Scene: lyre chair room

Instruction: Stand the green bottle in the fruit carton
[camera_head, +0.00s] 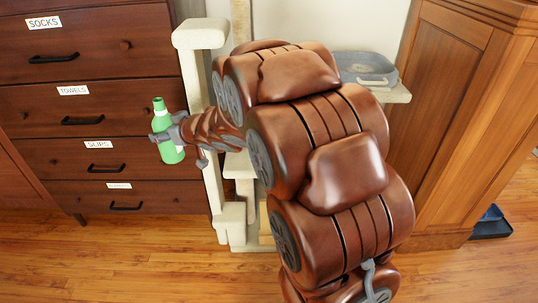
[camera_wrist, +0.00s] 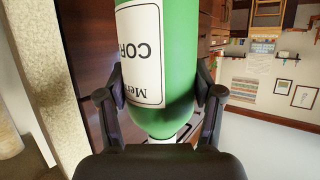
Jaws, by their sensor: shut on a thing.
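The green bottle (camera_head: 166,135) with a white label is in the head view, left of my arm, in front of the drawer chest. My gripper (camera_head: 168,134) is shut on the bottle and holds it up off the floor, close to upright. In the wrist view the bottle (camera_wrist: 168,70) fills the middle, its label partly readable and upside down. The fingers of my gripper (camera_wrist: 160,95) sit on either side of it. No fruit carton shows in either view.
A dark wooden drawer chest (camera_head: 90,100) with labelled drawers stands behind the bottle. A cream post stand (camera_head: 200,38) is just right of it, carrying a grey tray (camera_head: 366,68). A wooden cabinet (camera_head: 440,110) is at right. Floor (camera_head: 130,255) is clear at front left.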

